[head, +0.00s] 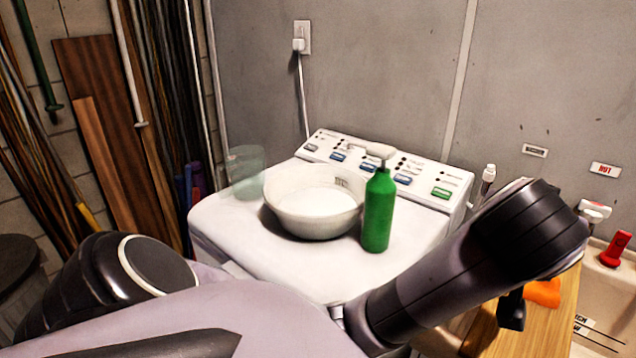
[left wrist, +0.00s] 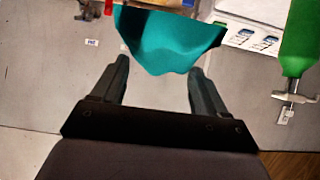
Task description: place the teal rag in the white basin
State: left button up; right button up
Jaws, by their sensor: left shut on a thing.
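The teal rag (left wrist: 165,36) hangs in folds at the fingertips of my left gripper (left wrist: 158,68), which is shut on it in the left wrist view. The rag is not visible in the head view, nor are the left gripper's fingers. The white basin (head: 291,216) stands upright on top of the white washing machine, left of a green pump bottle, in the head view. Its visible inside looks empty. My right gripper is not in view.
The green pump bottle (head: 377,212) stands close beside the basin; it also shows in the left wrist view (left wrist: 299,40). A translucent container (head: 244,172) is behind left. The washing machine (head: 225,215) has a raised control panel. An orange object (head: 543,292) lies on the wooden counter at right.

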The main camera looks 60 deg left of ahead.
aim_at(325, 209)
jog(key=k+j, duration=0.1)
jog(key=j, duration=0.25)
jog(key=k+j+u, duration=0.1)
jog(key=j, duration=0.3)
jog(key=k+j, duration=0.15)
jog(key=j, duration=0.2)
jog(key=k+j+u, duration=0.1)
jog(key=j, duration=0.25)
